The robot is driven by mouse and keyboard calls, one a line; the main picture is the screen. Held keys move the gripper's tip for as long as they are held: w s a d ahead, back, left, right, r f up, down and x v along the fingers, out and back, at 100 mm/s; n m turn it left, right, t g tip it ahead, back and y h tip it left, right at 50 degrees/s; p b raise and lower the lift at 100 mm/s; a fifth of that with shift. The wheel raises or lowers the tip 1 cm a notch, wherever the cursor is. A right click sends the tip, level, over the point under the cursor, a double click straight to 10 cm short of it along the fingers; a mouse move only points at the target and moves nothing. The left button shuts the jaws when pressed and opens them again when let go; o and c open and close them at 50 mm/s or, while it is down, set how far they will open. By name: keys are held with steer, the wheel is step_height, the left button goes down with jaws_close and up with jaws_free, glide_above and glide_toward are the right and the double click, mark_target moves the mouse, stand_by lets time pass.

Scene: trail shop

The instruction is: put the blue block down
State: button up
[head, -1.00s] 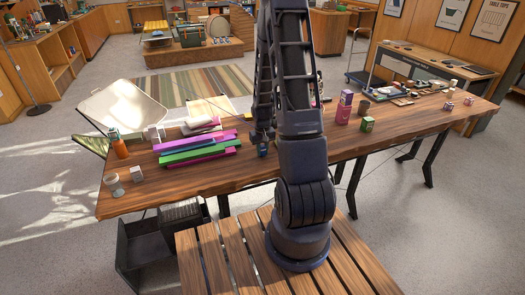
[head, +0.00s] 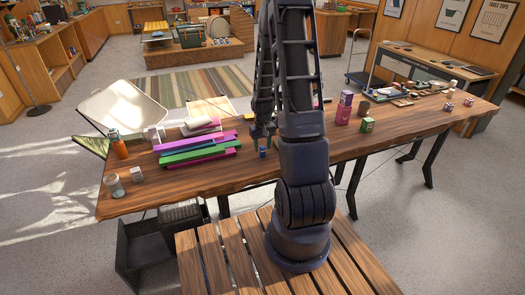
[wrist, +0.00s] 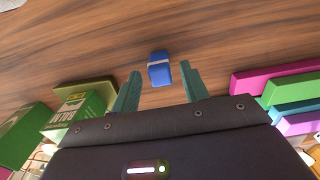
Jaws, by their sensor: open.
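The small blue block (head: 262,153) stands on the wooden table top near its front edge, just right of a stack of coloured bars. In the wrist view the block (wrist: 159,62) shows a pale band and sits just past the fingertips, in line with the gap between them. My gripper (head: 264,139) is right over the block. In the wrist view its two greenish fingers (wrist: 161,76) are spread with clear space on both sides of the block. Nothing is held.
The stack of pink, green and purple bars (head: 198,151) lies left of the block. An orange bottle (head: 119,146), a jar (head: 114,186) and a small white box (head: 136,174) stand further left. A green box (head: 367,124) and a pink one stand right. The table (head: 225,180) is bare in front.

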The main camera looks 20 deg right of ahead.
step_height(320, 180, up, 9)
step_height(320, 180, up, 17)
steer(key=t, duration=0.2)
glide_above(262, 147)
steer(key=s+a, duration=0.4)
steer(key=s, duration=0.5)
steer(key=s+a+r+t, duration=0.1)
steer(key=s+r, duration=0.3)
steer(key=s, duration=0.4)
steer(key=s+a+r+t, duration=0.1)
steer(key=s+a+r, duration=0.1)
steer(key=s+r, duration=0.3)
steer(key=s, duration=0.2)
steer(key=shift+s+r+t, duration=0.3)
steer(key=shift+s, duration=0.05)
